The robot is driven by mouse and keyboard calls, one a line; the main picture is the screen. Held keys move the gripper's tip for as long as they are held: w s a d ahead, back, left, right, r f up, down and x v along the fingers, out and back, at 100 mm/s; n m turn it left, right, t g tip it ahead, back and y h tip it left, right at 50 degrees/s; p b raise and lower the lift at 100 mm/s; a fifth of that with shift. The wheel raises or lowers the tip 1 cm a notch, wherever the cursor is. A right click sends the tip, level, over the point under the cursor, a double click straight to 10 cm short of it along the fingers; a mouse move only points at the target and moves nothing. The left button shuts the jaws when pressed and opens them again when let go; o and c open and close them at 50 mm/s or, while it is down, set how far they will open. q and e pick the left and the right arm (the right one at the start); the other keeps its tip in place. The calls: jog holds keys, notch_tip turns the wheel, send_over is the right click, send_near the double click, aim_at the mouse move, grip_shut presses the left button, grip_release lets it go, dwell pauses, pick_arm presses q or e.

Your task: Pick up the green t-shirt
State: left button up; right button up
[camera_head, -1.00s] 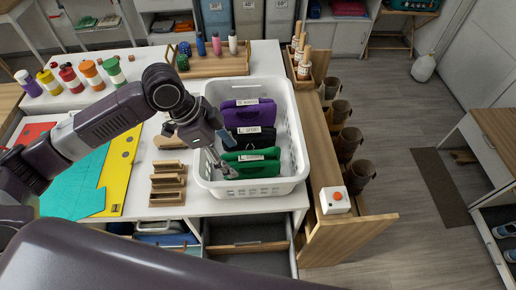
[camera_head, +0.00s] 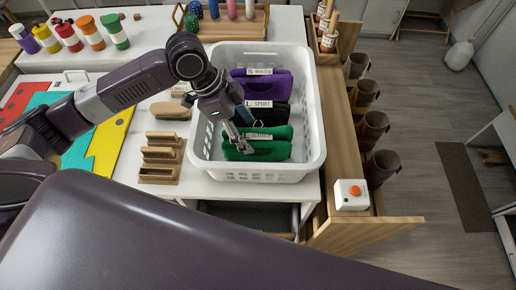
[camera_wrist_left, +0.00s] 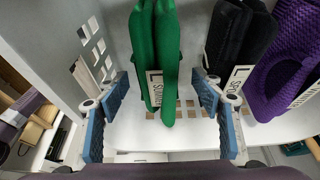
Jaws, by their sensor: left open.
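The green t-shirt (camera_head: 268,146) is folded and stands on edge at the near end of the white basket (camera_head: 316,130), with a white label on it. In the left wrist view the green t-shirt (camera_wrist_left: 166,60) lies between the two blue finger pads of my open left gripper (camera_wrist_left: 163,108), with a gap on each side. In the head view my left gripper (camera_head: 243,138) reaches down into the basket at the t-shirt's left part. A black folded shirt (camera_head: 265,113) and a purple one (camera_head: 268,85) stand behind it. My right gripper is not in view.
A wooden organizer (camera_head: 160,165) stands left of the basket. A white box with a red button (camera_head: 350,194) sits on the wooden shelf at right, near several brown cups (camera_head: 372,127). Coloured bottles (camera_head: 92,33) line the table's back left.

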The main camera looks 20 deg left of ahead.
pick_arm(q)
jog(key=shift+d+f, duration=0.2)
jog(key=shift+f, duration=0.5)
jog(key=p+x, duration=0.2)
jog(key=x, duration=0.3)
jog(key=shift+d+f, duration=0.15)
jog(key=shift+f, duration=0.1)
jog(key=shift+d+f, duration=0.15)
jog(key=shift+f, duration=0.35)
jog(key=c, duration=1.2)
jog(key=shift+c, duration=0.7)
jog(key=shift+r, duration=0.15)
